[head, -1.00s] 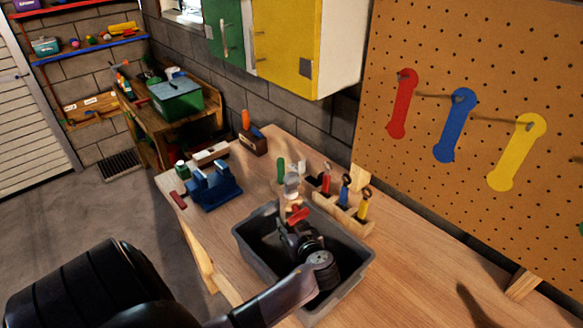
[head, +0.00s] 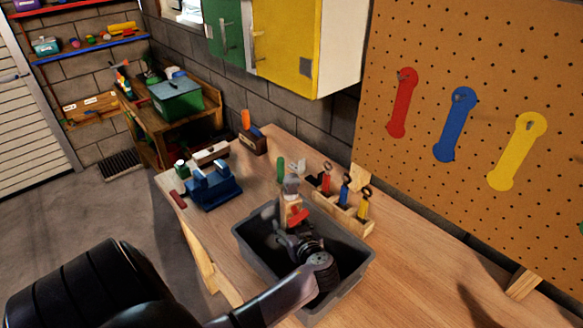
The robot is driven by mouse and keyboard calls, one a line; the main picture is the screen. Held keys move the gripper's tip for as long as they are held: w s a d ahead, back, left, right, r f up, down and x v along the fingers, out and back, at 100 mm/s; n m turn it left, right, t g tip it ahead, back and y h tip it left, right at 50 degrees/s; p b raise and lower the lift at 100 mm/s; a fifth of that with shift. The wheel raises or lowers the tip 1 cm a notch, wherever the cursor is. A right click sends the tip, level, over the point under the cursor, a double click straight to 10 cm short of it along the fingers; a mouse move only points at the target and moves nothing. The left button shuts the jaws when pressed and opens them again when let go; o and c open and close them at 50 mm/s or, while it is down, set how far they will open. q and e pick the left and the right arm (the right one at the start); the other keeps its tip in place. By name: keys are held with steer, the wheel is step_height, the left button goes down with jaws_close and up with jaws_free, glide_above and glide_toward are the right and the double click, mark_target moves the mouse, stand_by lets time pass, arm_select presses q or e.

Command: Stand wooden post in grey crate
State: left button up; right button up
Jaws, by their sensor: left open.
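The grey crate (head: 344,284) sits on the wooden workbench. My left gripper (head: 287,222) reaches into it from the front, fingers open at the crate's far end. A short, light wooden piece, apparently the wooden post (head: 291,207), shows upright just beyond and between the fingers, at the crate's far wall. A red part shows in front of it. Its lower end is hidden by the gripper, so I cannot tell whether it rests on the crate floor. My right gripper is not in view.
A wooden holder (head: 352,218) with red, blue and yellow-handled tools stands close behind the crate. A blue vise-like block (head: 213,188) and a green object (head: 281,169) are nearby. A pegboard (head: 463,196) rises at the right. The bench's right side is clear.

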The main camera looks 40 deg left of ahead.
arm_select(q)
steer(key=shift+r, duration=0.15)
steer(key=shift+d, duration=0.25)
steer(key=b+v, duration=0.2)
steer(key=v, duration=0.5)
steer(key=shift+s+b, duration=0.15)
steer(key=shift+b, duration=0.15)
steer(key=shift+r, duration=0.1)
